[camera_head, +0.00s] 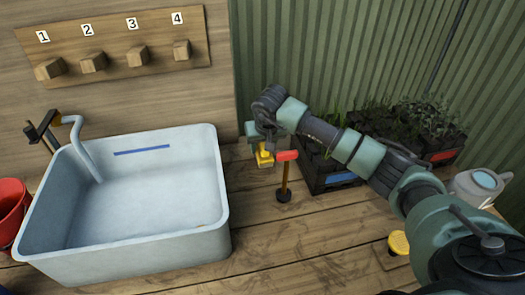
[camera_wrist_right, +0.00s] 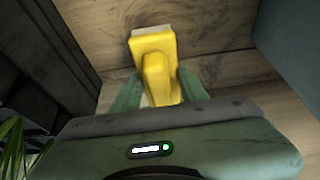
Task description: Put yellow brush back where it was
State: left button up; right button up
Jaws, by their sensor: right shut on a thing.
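My right gripper (camera_head: 264,145) is shut on the yellow brush (camera_head: 264,158) and holds it between the sink and the planters. In the right wrist view the brush (camera_wrist_right: 154,45) sits between the two green fingers (camera_wrist_right: 158,88), its wider pale-edged end pointing away from the gripper. I cannot tell whether the brush touches the wooden table. A wall board (camera_head: 110,72) carries wooden pegs numbered 1 to 4, from left to right. Nothing hangs on these pegs. My left gripper is not in view.
A pale sink (camera_head: 150,200) stands on the left, with a red bucket (camera_head: 10,208) beside it. A red-topped tool (camera_head: 286,157) stands close to the right gripper. Dark planters (camera_head: 318,178), a watering can (camera_head: 478,187) and a yellow-topped object (camera_head: 399,243) are to the right. The front middle table is clear.

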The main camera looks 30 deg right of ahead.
notch_tip(320, 180, down, 2)
jog(key=shift+f, duration=0.2)
jog(key=shift+f, duration=0.25)
jog(key=o, duration=1.2)
jog(key=shift+r, duration=0.15)
